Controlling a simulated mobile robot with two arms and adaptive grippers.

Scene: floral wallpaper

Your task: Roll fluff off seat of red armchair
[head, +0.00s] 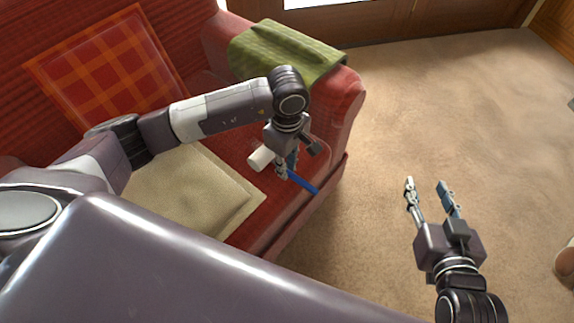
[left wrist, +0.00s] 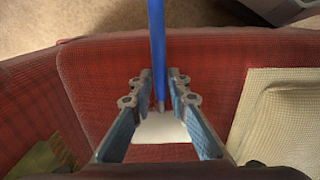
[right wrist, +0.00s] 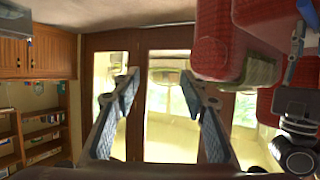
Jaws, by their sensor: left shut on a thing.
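The red armchair (head: 345,95) fills the left of the head view; its red seat (head: 222,143) is partly covered by my left arm. My left gripper (head: 283,172) is shut on a lint roller with a blue handle (head: 303,184) and a white roll (head: 260,158), over the seat's front part near the armrest. In the left wrist view the handle (left wrist: 157,45) runs between the fingers and the white roll (left wrist: 162,128) lies below them, over the red seat (left wrist: 105,75). I cannot make out fluff. My right gripper (head: 428,185) is open and empty above the carpet.
A beige cushion (head: 190,185) lies on the seat, and an orange plaid cushion (head: 105,65) leans on the backrest. A green cloth (head: 285,52) drapes the armrest. Open carpet (head: 430,100) lies to the right. Wooden shelves (right wrist: 40,125) and glazed doors show in the right wrist view.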

